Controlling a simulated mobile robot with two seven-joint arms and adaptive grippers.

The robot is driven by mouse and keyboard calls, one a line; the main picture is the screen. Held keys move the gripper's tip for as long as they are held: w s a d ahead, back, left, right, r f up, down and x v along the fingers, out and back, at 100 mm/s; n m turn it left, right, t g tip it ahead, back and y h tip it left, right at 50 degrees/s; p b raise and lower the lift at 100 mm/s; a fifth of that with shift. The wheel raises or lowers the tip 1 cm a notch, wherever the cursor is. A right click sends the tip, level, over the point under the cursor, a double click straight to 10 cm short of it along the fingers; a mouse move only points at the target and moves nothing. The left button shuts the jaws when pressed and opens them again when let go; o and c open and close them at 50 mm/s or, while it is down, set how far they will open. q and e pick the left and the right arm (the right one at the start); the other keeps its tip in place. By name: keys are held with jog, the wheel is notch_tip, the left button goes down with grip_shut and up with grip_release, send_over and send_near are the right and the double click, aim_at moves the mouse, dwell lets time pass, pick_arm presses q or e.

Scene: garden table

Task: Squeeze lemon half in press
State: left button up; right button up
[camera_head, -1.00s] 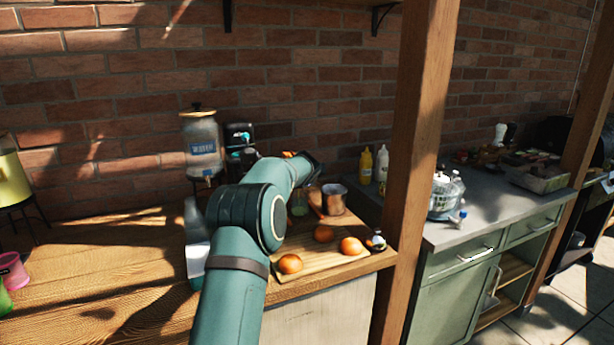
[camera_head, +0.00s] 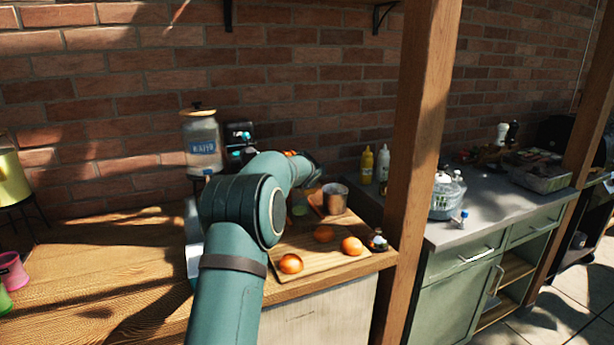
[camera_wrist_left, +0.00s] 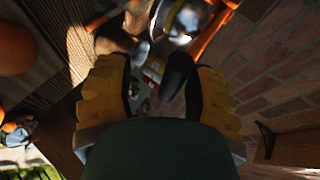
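My left arm comes in from the bottom of the head view and ends in a dark wrist (camera_head: 312,172) above the back of the cutting board (camera_head: 285,264); its fingers are hidden there. In the left wrist view my left gripper (camera_wrist_left: 156,68) has its yellow ridged fingers apart. A dark rounded piece (camera_wrist_left: 178,72) lies against the right finger, with a gap to the left one; I cannot tell what it is. Orange parts beside shiny metal (camera_wrist_left: 188,18) show beyond the fingers, possibly the press. I cannot make out a lemon half. My right gripper is not in view.
A small dark bottle (camera_head: 377,241) is at the right. A water dispenser (camera_head: 203,145) stands at the back. A wooden post (camera_head: 418,150) rises right of the board.

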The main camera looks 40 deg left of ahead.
pick_arm(q)
jog(key=v, duration=0.9)
jog(key=shift+d+r, duration=0.15)
jog(key=shift+d, duration=0.1)
jog(key=shift+s, duration=0.2)
